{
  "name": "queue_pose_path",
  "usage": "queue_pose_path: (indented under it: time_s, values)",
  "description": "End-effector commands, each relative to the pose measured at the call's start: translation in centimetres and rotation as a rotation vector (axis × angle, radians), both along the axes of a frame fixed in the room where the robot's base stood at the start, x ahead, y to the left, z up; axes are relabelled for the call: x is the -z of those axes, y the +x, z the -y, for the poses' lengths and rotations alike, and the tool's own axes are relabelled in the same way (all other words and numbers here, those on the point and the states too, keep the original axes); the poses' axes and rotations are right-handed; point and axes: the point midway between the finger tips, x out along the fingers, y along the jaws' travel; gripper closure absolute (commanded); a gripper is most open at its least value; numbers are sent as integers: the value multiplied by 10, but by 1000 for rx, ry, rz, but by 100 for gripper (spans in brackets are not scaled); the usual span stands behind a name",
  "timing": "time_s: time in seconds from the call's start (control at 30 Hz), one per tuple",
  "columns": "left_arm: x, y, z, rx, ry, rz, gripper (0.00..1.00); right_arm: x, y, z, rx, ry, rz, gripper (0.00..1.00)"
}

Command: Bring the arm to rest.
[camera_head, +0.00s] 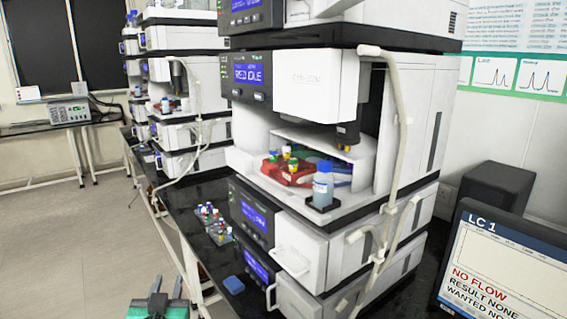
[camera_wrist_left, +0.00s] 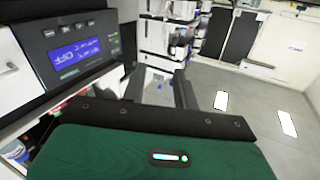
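My left gripper (camera_head: 167,287) shows at the bottom of the head view, left of the bench and low in front of it. In the left wrist view its two dark fingers (camera_wrist_left: 160,88) stand apart with nothing between them. The green and black wrist housing fills the lower part of that view. The gripper is apart from the instrument stack (camera_head: 330,110). My right gripper is in neither view.
The stack's open bay holds a red tray (camera_head: 287,172) with capped vials and a blue-capped bottle (camera_head: 323,186). A vial rack (camera_head: 214,226) and blue block (camera_head: 233,285) lie on the black bench (camera_head: 185,205). A monitor (camera_head: 500,270) stands right. The floor (camera_head: 75,240) is clear.

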Motion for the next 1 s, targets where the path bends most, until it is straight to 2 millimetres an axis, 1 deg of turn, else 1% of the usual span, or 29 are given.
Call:
queue_pose_path:
  time_s: [0.03, 0.07, 0.1, 0.17, 0.2, 0.27, 0.3, 0.37, 0.4, 0.5, 0.6, 0.8, 0.83, 0.9, 1.0]
  values:
    - [30, -17, -2, -10, -14, -100, 70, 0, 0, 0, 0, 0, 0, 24]
    - [47, -27, -4, -16, -19, -159, 70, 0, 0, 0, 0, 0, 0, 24]
    - [68, -42, -5, -22, -27, -240, 70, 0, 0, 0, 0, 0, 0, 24]
    - [99, -66, -5, -23, -36, -363, 70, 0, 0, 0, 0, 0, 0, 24]
    - [119, -83, -5, -20, -41, -445, 70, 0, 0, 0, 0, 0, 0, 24]
    - [146, -112, -3, -9, -47, -566, 70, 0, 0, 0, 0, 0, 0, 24]
    - [162, -131, -2, 0, -50, -646, 70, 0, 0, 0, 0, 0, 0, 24]
    - [182, -159, 1, 17, -53, -755, 70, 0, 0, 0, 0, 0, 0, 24]
    - [193, -176, 3, 32, -54, -819, 70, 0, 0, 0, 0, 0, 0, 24]
    - [213, -216, 8, 67, -59, -956, 70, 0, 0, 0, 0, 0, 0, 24]
    - [227, -250, 13, 103, -59, -1073, 70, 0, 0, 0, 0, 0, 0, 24]
    - [243, -314, 22, 184, -67, -1272, 70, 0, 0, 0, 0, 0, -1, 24]
    - [246, -318, 23, 193, -65, -1290, 70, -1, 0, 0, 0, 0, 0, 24]
    - [263, -308, 23, 189, -63, -1289, 70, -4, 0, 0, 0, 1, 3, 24]
    - [286, -301, 24, 189, -63, -1296, 70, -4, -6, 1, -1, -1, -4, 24]
